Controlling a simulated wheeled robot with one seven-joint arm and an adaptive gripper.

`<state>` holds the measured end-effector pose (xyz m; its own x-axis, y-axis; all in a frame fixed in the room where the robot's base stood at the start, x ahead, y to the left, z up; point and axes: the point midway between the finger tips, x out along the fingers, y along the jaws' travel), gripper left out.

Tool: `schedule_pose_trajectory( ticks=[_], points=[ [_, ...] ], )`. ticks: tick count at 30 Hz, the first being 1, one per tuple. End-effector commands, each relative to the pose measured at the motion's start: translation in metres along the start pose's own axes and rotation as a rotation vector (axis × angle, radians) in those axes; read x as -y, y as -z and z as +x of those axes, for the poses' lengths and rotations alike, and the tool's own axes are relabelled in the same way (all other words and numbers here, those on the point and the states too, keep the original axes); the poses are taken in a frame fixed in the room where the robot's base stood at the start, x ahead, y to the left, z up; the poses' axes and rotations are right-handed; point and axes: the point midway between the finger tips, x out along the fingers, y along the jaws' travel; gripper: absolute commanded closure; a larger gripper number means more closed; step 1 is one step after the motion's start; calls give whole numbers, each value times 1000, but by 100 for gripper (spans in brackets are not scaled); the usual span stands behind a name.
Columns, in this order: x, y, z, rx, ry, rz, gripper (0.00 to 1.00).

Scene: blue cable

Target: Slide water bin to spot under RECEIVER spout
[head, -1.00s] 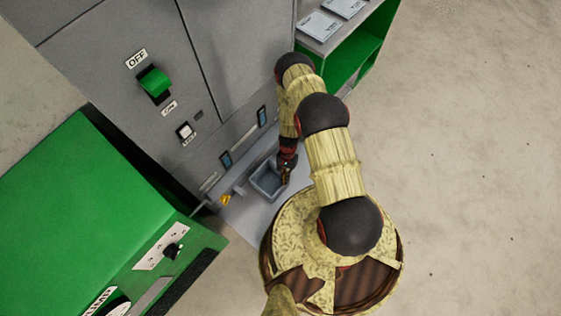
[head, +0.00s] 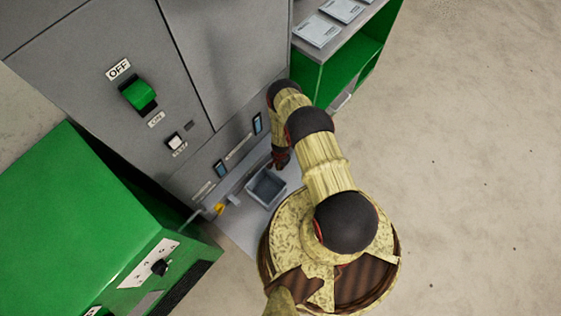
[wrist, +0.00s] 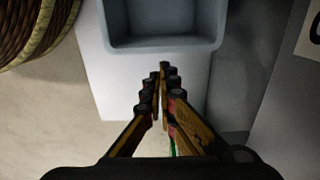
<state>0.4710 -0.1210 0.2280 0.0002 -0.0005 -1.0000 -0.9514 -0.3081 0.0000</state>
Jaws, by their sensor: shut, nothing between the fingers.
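The water bin (head: 266,188) is a small grey open box on a light grey shelf (head: 240,232) at the foot of the tall grey machine. It also shows at the top of the wrist view (wrist: 165,45), upright and seemingly empty. My gripper (head: 275,164) is at the bin's far right side in the head view, partly hidden by my arm. In the wrist view my gripper (wrist: 163,70) is shut and empty, its tips pointing at the bin's near wall with a small apparent gap. A small grey spout-like part (head: 234,200) and a yellow fitting (head: 220,208) sit left of the bin; I cannot read a RECEIVER label.
The grey machine front (head: 120,60) rises behind the shelf, with a green switch (head: 138,95) labelled OFF. A green cabinet (head: 100,220) stands at left. A green-sided shelf unit (head: 345,60) stands at right. Open floor (head: 470,180) lies to the right.

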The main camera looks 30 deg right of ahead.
Motion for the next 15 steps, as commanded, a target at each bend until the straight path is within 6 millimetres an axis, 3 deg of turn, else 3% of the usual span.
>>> schedule_pose_trajectory(
  ticks=[3,15],
  points=[
    [0,0,27,1,-1,-1,100],
    [-1,-1,95,1,-1,-1,100]
  ],
)
